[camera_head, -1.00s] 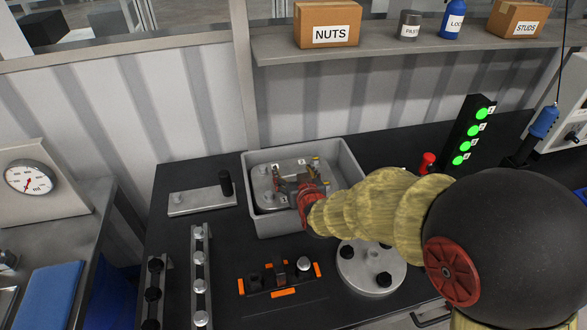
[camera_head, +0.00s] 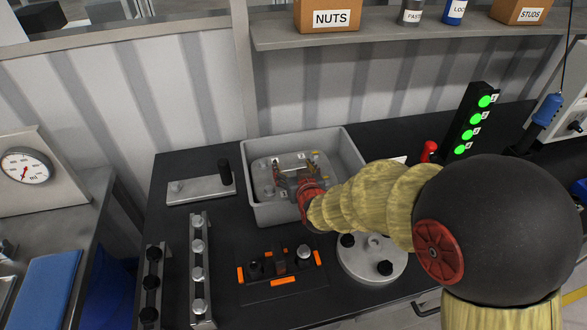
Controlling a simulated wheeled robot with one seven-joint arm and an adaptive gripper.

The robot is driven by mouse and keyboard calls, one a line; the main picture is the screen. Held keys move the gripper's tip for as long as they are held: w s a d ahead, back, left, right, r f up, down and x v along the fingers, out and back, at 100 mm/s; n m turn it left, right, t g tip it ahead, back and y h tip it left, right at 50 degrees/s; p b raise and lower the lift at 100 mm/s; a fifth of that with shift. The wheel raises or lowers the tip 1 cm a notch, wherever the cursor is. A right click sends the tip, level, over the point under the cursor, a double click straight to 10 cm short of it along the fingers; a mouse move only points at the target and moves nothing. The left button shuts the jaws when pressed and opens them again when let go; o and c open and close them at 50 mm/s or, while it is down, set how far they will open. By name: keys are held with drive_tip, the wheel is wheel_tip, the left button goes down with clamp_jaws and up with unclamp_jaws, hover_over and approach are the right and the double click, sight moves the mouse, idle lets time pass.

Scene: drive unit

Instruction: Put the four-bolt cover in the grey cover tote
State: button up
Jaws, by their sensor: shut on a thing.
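The grey cover tote (camera_head: 262,209) stands on the black bench near the back wall. The four-bolt cover (camera_head: 265,171), a pale metal plate with rounded corners and raised knobs, lies low within the tote's walls. My gripper (camera_head: 290,168) reaches into the tote from the right and is shut on the cover near its middle. My wrist and gripper hide the cover's right part. I cannot tell whether the cover touches the tote floor.
A plate with a black post (camera_head: 200,190) lies left of the tote. Bolt racks (camera_head: 198,275), an orange-marked fixture (camera_head: 282,266) and a round flange (camera_head: 370,262) stand in front. A light tower (camera_head: 472,125) and red knob (camera_head: 430,150) are at right.

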drive_tip(key=shift+s+d+f, duration=0.1)
drive_tip(key=shift+s+f, duration=0.05)
drive_tip(key=shift+f, duration=0.35)
drive_tip(key=o, duration=2.1)
drive_tip(key=shift+s+f, duration=0.3)
drive_tip(key=shift+f, duration=0.3)
drive_tip(key=shift+r, duration=0.1)
drive_tip(key=shift+w+r+p, duration=0.15)
drive_tip(key=shift+r+p, duration=0.45)
drive_tip(key=shift+p, duration=0.1)
drive_tip(key=s+d+r+g+h+p, duration=0.1)
drive_tip(key=s+d+r, duration=0.4)
drive_tip(key=s, duration=0.6)
drive_tip(key=s+d+r+m+g, duration=0.1)
drive_tip(key=s+d+r+g, duration=0.3)
drive_tip(key=s, duration=0.7)
drive_tip(key=s+d+r+m+g+h+p, duration=0.1)
drive_tip(key=s+d+r+g, duration=0.1)
drive_tip(key=s+d+r, duration=0.5)
drive_tip(key=s, duration=0.5)
drive_tip(key=shift+d+r+g+h+p, duration=0.15)
drive_tip(key=shift+g+h+p, duration=0.15)
drive_tip(key=shift+g+p, duration=0.1)
